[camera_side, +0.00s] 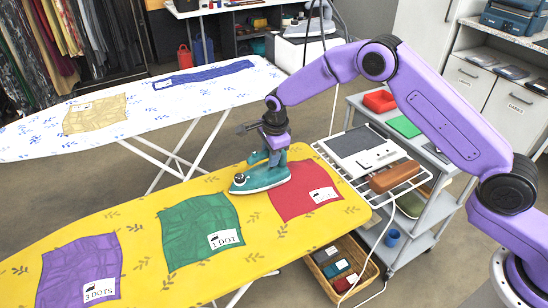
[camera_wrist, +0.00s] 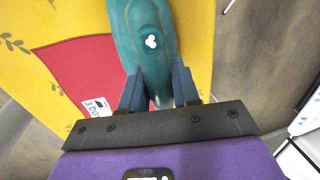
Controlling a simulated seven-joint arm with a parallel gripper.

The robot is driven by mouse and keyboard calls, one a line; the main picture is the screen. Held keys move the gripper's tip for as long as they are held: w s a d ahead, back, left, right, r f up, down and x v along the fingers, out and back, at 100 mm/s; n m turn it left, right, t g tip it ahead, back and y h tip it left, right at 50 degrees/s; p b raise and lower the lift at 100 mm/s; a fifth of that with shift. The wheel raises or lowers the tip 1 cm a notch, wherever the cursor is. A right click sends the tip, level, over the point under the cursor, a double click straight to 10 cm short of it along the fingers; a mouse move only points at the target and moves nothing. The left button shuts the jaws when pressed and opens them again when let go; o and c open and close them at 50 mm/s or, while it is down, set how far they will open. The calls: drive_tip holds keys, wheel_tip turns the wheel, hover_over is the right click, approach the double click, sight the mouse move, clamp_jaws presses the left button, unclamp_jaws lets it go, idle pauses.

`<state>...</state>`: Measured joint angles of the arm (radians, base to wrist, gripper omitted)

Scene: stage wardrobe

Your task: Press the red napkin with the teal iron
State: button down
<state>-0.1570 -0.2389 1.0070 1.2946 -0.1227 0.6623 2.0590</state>
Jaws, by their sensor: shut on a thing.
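The teal iron (camera_side: 258,179) is on or just above the yellow ironing board (camera_side: 140,212); a gap under it cannot be made out. My gripper (camera_side: 275,150) is shut on its handle from above. In the wrist view, the fingers (camera_wrist: 159,88) flank the iron (camera_wrist: 127,27). The red napkin (camera_side: 305,196) lies flat with a white label. The iron overlaps one edge of it, at its upper left in the side view. The napkin also shows left of the iron in the wrist view (camera_wrist: 75,68); part is hidden by iron and gripper.
A green napkin (camera_side: 198,232) and a purple napkin (camera_side: 80,272) lie further left on the yellow board. A wire rest (camera_side: 408,183) with a brown block (camera_side: 397,177) adjoins the board's right end. A grey trolley (camera_side: 425,225) stands beyond. A white board (camera_side: 150,112) stands behind.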

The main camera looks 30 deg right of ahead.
drive_tip(key=shift+w, duration=0.6)
drive_tip(key=shift+d, duration=6.5)
wheel_tip(320, 180, up, 9)
drive_tip(key=shift+f, duration=0.15)
drive_tip(key=shift+a, duration=0.1)
